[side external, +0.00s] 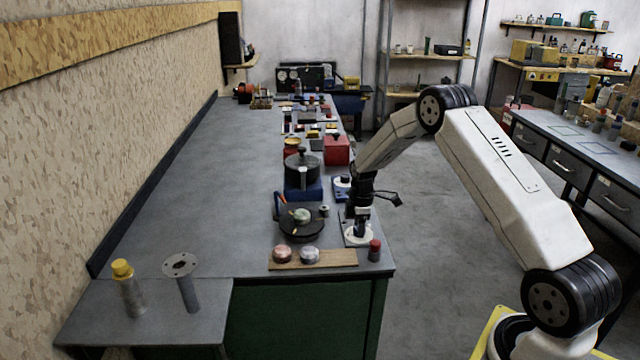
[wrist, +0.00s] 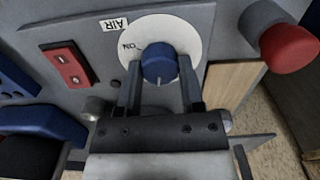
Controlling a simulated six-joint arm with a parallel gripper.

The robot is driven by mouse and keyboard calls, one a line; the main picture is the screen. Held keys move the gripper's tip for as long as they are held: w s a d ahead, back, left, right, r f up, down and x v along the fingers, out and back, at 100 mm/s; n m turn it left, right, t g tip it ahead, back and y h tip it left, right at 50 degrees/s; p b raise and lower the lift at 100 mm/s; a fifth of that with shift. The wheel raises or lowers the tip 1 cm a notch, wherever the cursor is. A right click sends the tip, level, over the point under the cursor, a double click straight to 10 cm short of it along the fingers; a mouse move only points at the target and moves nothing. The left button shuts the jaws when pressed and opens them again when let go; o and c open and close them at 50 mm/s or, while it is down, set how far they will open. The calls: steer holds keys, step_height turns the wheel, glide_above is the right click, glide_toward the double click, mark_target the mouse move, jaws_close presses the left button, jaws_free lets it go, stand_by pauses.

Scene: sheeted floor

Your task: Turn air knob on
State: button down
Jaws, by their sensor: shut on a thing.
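The air knob (wrist: 158,62) is a blue round knob on a white dial (wrist: 182,35), below an AIR label (wrist: 114,24) in the wrist view. ON is printed on the dial's upper left. A pale line on the knob's side faces the bottom of the picture, away from ON. My gripper (wrist: 160,76) is shut on the knob, one finger on each side. In the side external view my gripper (side external: 357,222) points down at the white dial (side external: 357,240) at the bench's right edge, and the knob itself is hard to make out.
A red rocker switch (wrist: 67,64) sits left of the dial, and a red-capped cylinder (wrist: 288,47) stands to the right. A pan (side external: 301,228), a black pot (side external: 302,168) and a wooden board (side external: 340,258) are close by. The bench's left side is clear.

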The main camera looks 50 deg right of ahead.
steer(key=m, duration=1)
steer(key=shift+m, duration=0.4)
steer(key=m, duration=1)
steer(key=shift+m, duration=0.4)
steer(key=shift+c, duration=1.1)
jaws_free()
